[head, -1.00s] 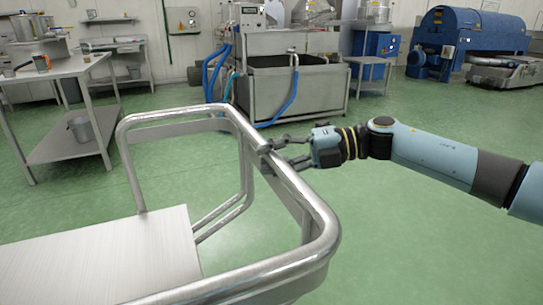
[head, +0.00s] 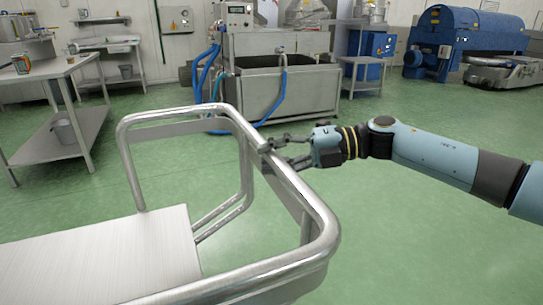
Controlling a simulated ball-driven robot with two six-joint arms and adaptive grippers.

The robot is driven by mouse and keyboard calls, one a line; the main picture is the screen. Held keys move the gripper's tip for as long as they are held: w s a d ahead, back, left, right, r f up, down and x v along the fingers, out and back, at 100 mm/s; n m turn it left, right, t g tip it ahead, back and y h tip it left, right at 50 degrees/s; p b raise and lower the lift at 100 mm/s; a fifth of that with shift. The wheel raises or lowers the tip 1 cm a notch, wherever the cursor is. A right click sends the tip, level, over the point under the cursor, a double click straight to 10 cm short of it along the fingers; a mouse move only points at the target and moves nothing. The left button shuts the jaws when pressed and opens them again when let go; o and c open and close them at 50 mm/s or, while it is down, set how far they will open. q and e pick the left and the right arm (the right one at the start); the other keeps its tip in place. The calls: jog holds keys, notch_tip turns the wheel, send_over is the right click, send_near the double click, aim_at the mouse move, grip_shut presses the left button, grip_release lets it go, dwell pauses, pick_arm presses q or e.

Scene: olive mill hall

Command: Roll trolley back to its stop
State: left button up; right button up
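The trolley fills the lower left of the head view, with a bright tubular metal rail (head: 318,212) and a flat brushed-metal deck (head: 100,258). My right gripper (head: 277,153) reaches in from the right to the rail's right side. Its two fingers straddle the rail and look closed on it; the lower fingertip is partly hidden behind the tube. My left gripper is not in view. The trolley's wheels and its stop are not visible.
A steel tank (head: 285,95) with blue hoses stands behind the trolley. A metal table (head: 45,150) with a bucket (head: 66,131) is at left. A blue machine (head: 465,35) is at back right. Green floor (head: 420,250) is clear at right.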

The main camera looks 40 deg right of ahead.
jog(key=o, duration=0.4)
jog(key=shift+s+d, duration=0.1)
jog(key=shift+d, duration=0.15)
jog(key=shift+o, duration=0.2)
jog(key=shift+a, duration=0.1)
jog(key=v, duration=1.2)
